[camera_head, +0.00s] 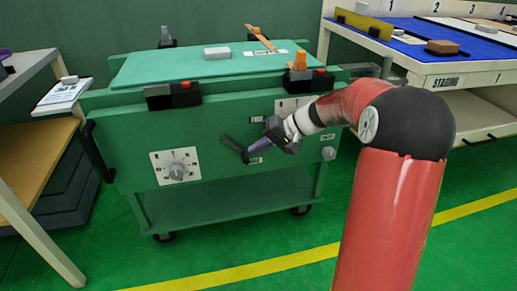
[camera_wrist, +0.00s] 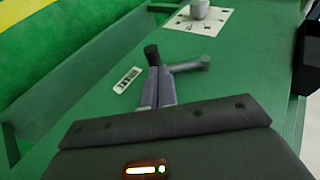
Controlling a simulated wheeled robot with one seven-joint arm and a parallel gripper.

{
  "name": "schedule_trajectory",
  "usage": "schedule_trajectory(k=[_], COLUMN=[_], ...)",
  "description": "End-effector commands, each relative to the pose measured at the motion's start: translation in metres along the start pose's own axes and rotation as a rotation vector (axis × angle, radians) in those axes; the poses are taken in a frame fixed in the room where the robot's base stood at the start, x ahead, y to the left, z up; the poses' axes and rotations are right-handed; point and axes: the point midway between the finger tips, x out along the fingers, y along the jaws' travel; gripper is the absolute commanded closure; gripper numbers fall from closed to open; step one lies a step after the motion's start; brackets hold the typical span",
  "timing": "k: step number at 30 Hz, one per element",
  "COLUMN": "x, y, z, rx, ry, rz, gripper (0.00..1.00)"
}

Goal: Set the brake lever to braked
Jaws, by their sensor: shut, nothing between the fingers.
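The brake lever (camera_head: 233,146) is a dark bar on the front of the green cart (camera_head: 220,115). It slants down to the right, its lower end near a small label (camera_head: 254,160) I cannot read. A "FREE" label (camera_head: 257,119) is higher up. My gripper (camera_head: 250,154) is shut and empty at the lever's lower end. In the wrist view the lever (camera_wrist: 186,66) shows a round grey hub at right and a black grip at left. My shut fingertips (camera_wrist: 160,72) are right beside the grip; whether they touch it I cannot tell.
A dial on a white plate (camera_head: 177,168) is left of the lever, and a round knob (camera_head: 328,153) is to the right. Small blocks and clamps sit on the cart top. A staging table (camera_head: 450,80) stands at right, shelving at left. Open floor lies in front.

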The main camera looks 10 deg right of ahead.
Motion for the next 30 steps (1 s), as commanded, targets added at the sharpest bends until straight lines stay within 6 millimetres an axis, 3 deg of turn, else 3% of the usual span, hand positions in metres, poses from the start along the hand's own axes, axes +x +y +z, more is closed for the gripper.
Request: schedule_trajectory(k=[14,24,30], x=[-0.007,-0.060,-0.079], y=[-0.003,-0.004,-0.004], z=[-0.001,-0.002,-0.001], rx=[0.000,0.000,0.000], ry=[0.001,0.002,0.000], rz=[0.001,0.002,0.000], gripper=[1.00,1.00,1.00])
